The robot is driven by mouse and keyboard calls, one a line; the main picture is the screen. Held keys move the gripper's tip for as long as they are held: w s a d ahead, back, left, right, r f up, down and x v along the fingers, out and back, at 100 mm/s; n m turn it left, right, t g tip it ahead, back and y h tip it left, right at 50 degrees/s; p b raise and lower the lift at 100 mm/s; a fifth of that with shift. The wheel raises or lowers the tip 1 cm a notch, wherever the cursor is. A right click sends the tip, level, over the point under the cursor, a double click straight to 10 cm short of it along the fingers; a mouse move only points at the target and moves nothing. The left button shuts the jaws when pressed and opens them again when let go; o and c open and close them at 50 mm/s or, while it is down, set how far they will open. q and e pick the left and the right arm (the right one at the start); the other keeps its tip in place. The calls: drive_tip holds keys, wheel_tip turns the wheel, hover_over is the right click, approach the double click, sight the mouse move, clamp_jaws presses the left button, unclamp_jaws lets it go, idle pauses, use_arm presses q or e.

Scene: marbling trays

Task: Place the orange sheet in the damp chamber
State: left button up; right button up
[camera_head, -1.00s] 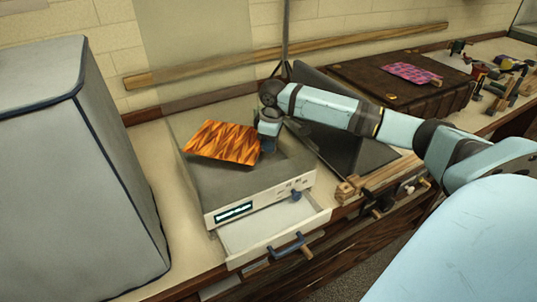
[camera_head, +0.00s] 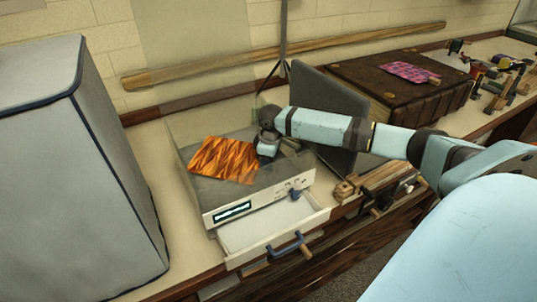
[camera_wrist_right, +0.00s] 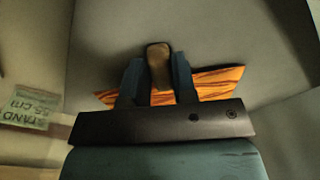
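The orange sheet (camera_head: 222,161), with a wavy dark pattern, is over the grey top of a white-fronted unit with a small display (camera_head: 233,211). My right gripper (camera_head: 266,148) is at the sheet's right edge. In the right wrist view, the fingers (camera_wrist_right: 157,75) are shut on a brown tab (camera_wrist_right: 158,60), with the orange sheet (camera_wrist_right: 217,84) showing on both sides. I cannot tell if the sheet touches the surface under it. Faint clear panes (camera_head: 178,140) rise around the unit's top. No label shows which thing is the damp chamber. My left gripper is out of view.
An open white drawer (camera_head: 265,232) with a blue handle juts out below the unit. A tall grey covered box (camera_head: 75,190) stands at left. A dark upright panel (camera_head: 330,100) stands behind my right arm. A brown case (camera_head: 400,85) bearing a pink sheet (camera_head: 408,71) is at right.

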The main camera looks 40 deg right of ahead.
drive_tip(key=o, duration=0.3)
drive_tip(key=shift+r, duration=0.1)
drive_tip(key=shift+s+d+r+p, duration=0.1)
drive_tip(key=shift+s+r+p, duration=0.1)
drive_tip(key=shift+r, duration=2.85)
drive_tip(key=shift+s+d+r+p, duration=0.1)
drive_tip(key=shift+r+p, duration=0.1)
drive_tip(key=shift+r, duration=2.8)
